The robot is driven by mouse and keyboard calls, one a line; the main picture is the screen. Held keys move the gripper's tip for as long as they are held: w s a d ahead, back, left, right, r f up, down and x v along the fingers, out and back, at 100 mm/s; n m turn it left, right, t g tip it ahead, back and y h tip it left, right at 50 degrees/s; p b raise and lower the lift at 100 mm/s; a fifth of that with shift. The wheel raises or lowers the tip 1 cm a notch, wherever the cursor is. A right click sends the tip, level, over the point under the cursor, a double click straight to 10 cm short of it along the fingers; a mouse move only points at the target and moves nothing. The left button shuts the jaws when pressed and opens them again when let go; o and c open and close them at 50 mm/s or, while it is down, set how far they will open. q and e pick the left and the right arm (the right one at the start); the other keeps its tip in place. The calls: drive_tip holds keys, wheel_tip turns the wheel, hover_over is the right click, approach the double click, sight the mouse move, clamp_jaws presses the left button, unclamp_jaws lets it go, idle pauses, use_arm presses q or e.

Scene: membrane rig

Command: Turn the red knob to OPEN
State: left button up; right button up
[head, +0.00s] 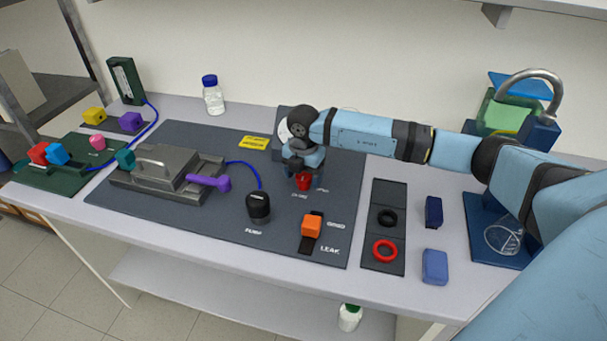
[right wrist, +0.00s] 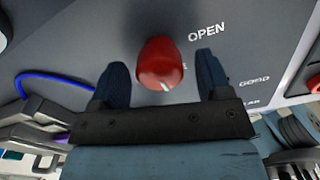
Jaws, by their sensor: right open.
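The red knob (head: 303,181) stands on the dark mat (head: 225,228), under my right gripper in the head view. In the right wrist view the red knob (right wrist: 161,63) has a white mark on its lower edge, which faces away from the printed word OPEN (right wrist: 206,32) at its upper right. My right gripper (head: 304,176) is open. In the right wrist view its two dark fingers (right wrist: 161,75) are on either side of the knob, with gaps showing on both sides. My left gripper is not in view.
A black pump knob (head: 258,207) and an orange block (head: 311,226) on a dark strip are in front. A grey press (head: 155,172) with a purple lever (head: 209,181) is left. A tray with black and red rings (head: 384,250) and blue blocks (head: 434,266) are right.

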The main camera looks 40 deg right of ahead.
drive_tip(key=c, duration=0.9)
